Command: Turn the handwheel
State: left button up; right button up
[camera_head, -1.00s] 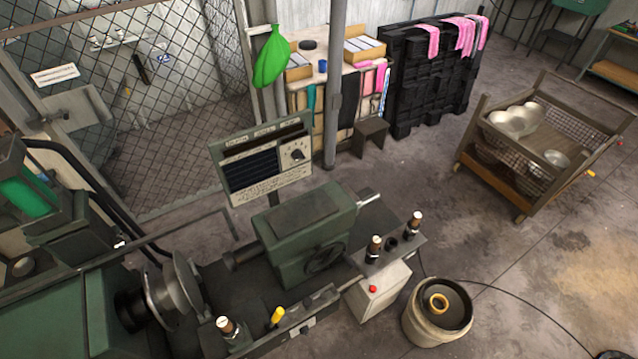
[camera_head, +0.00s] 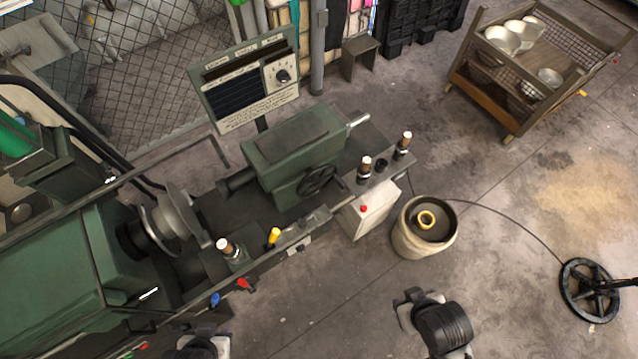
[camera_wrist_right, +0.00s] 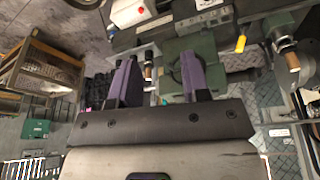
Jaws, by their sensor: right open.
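The handwheel (camera_head: 318,181), a small dark spoked wheel, sits on the front of the green tailstock (camera_head: 295,150) of the lathe. Nothing touches it in the head view. My right gripper (camera_head: 418,300) is below and right of the wheel, well apart from it. In the right wrist view its two purple fingers (camera_wrist_right: 157,62) are spread with nothing between them. The green tailstock (camera_wrist_right: 193,48) shows beyond the fingers there; I cannot make out the wheel clearly. My left gripper (camera_head: 203,346) is partly cut off at the bottom edge, below the lathe bed; its jaws cannot be made out.
A control box with a red button (camera_head: 372,217) and a bucket with a yellow ring (camera_head: 412,245) stand right of the lathe. Upright wooden-handled tools (camera_head: 365,170) rise beside the tailstock. A bowl cart (camera_head: 470,85) stands farther back. A black spoked base (camera_head: 588,292) lies at right.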

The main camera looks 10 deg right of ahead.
jog(key=shift+a, duration=0.1)
dwell(0.3)
jog(key=shift+o, duration=0.9)
jog(key=shift+w+f, duration=0.1)
jog(key=shift+w, duration=0.05)
jog(key=w+f+t+b, duration=0.1)
jog(key=w+f+b, duration=0.3)
jog(key=b, duration=0.3)
jog(key=w+d+f+t+b, duration=0.1)
jog(key=w+f+b, duration=0.3)
jog(key=f+b, duration=0.2)
jog(key=w+d+f+t+b, duration=0.1)
jog(key=w+f+b, duration=0.3)
jog(key=b, duration=0.5)
jog(key=shift+w+f+n+t+h+b, duration=0.3)
jog(key=shift+w+f+b, duration=0.1)
jog(key=shift+f, duration=0.25)
jog(key=n+t+y+b, duration=0.3)
jog(key=t+y+b, duration=0.55)
jog(key=b, duration=0.95)
send_near(340, 182)
jog(key=shift+t+h, duration=0.25)
jog(key=shift+t, duration=0.1)
jog(key=x, duration=0.3)
jog(key=f+b+x, duration=0.1)
jog(key=x, duration=0.3)
jog(key=b+x, duration=0.1)
jog(key=x, duration=0.2)
jog(key=shift+w+f, duration=0.2)
jog(key=shift+f, duration=0.15)
